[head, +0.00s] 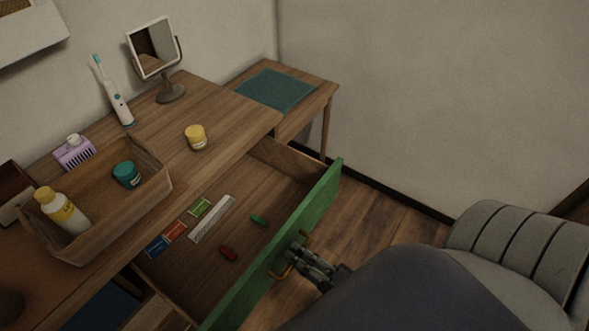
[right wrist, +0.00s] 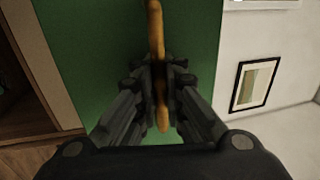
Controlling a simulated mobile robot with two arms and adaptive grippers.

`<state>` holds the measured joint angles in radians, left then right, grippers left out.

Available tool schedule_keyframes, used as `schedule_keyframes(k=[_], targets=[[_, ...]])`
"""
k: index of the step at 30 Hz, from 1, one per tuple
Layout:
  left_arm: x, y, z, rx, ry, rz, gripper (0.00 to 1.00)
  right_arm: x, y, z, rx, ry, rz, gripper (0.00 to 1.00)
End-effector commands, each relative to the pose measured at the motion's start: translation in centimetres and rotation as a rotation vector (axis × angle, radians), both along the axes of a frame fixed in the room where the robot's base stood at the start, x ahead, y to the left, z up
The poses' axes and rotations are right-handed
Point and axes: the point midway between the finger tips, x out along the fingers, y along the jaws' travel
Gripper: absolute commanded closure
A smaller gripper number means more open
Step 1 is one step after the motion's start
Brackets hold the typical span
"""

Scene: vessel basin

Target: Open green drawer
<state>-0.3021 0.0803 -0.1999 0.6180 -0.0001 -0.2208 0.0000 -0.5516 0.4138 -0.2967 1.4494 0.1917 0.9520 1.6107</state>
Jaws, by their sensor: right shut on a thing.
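The green drawer (head: 325,192) is pulled well out from under the wooden table, and its inside shows in the head view. Its green front also fills much of the right wrist view (right wrist: 100,35). My right gripper (head: 297,258) is at the outer side of the front, shut on the drawer's orange-brown handle (right wrist: 155,25). In the right wrist view the handle runs between the two fingers. Inside the drawer lie a red item (head: 228,254), a green item (head: 259,221), a white strip (head: 212,218) and several small coloured packs. My left gripper is not in view.
A teal mat (head: 273,89) lies on the side table. Floor (head: 375,225) is free right of the drawer.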

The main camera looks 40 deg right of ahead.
Motion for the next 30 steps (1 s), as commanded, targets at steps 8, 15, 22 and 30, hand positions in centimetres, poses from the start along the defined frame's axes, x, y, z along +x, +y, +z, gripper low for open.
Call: schedule_keyframes(k=[8, 15, 22, 30], targets=[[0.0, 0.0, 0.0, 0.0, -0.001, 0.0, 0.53, -0.1, 0.1, -0.2, -0.003, 0.007, 0.001, 0.83], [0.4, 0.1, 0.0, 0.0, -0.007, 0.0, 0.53, -0.1, 0.0, -0.2, -0.002, 0.004, 0.001, 0.83], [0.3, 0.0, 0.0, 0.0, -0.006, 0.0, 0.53, -2.9, -1.0, -0.8, -0.003, 0.008, 0.001, 0.83], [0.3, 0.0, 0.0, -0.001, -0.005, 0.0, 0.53, -8.2, -3.0, -1.9, -0.004, 0.009, 0.001, 0.83]])
